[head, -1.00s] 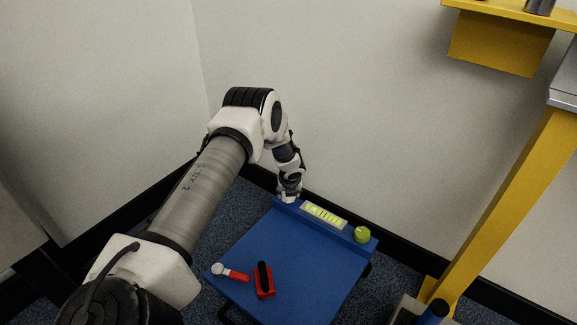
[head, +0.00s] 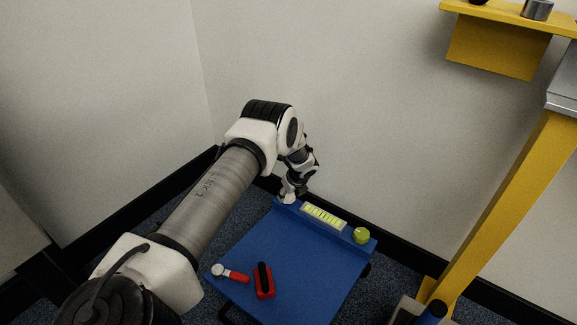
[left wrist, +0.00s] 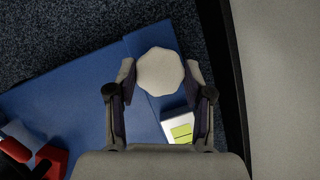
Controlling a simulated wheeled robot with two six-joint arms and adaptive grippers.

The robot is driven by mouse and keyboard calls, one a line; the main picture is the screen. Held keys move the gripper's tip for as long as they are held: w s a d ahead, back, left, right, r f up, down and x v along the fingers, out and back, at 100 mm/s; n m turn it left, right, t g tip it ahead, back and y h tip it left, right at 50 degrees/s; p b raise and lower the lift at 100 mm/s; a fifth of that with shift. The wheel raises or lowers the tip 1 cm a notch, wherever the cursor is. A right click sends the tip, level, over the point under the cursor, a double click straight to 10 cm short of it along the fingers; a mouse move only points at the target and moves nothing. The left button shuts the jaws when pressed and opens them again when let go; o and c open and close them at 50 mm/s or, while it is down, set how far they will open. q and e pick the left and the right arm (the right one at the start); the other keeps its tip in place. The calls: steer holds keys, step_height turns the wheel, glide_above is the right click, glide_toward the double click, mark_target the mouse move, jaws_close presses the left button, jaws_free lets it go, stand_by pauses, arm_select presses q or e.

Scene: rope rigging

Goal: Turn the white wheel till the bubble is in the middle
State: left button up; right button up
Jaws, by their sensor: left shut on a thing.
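The white wheel (left wrist: 160,71) sits at the far left corner of the blue table, on its raised back ledge. In the left wrist view it lies between the two fingers of my left gripper (left wrist: 160,80), which is shut on it. In the head view my left gripper (head: 288,195) reaches down to that corner and mostly hides the wheel. The level vial (head: 323,216) is a yellow-green strip in a pale frame on the ledge, right of the wheel. Its bubble is too small to make out. It partly shows in the left wrist view (left wrist: 181,130). My right gripper is not in view.
A yellow-green knob (head: 361,235) stands at the right end of the ledge. A red-handled tool (head: 233,276) and a red block with a black bar (head: 264,283) lie on the blue table (head: 310,265). A wall is close behind; a yellow post (head: 500,205) stands at right.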

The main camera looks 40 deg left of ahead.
arm_select(q)
steer(key=n+b, duration=0.1)
steer(key=n+g, duration=0.1)
steer(key=n, duration=0.1)
steer(key=shift+w+f+n+b, duration=0.1)
steer(key=shift+f+n+b, duration=0.1)
steer(key=shift+n+b, duration=0.15)
steer(key=shift+r+n+g+b, duration=0.1)
steer(key=shift+n+g+b, duration=0.95)
steer(key=shift+n, duration=0.6)
steer(key=o, duration=1.2)
steer(key=shift+w, duration=0.1)
steer(key=shift+c, duration=0.2)
steer(key=v, duration=1.2)
steer(key=shift+a+r, duration=0.1)
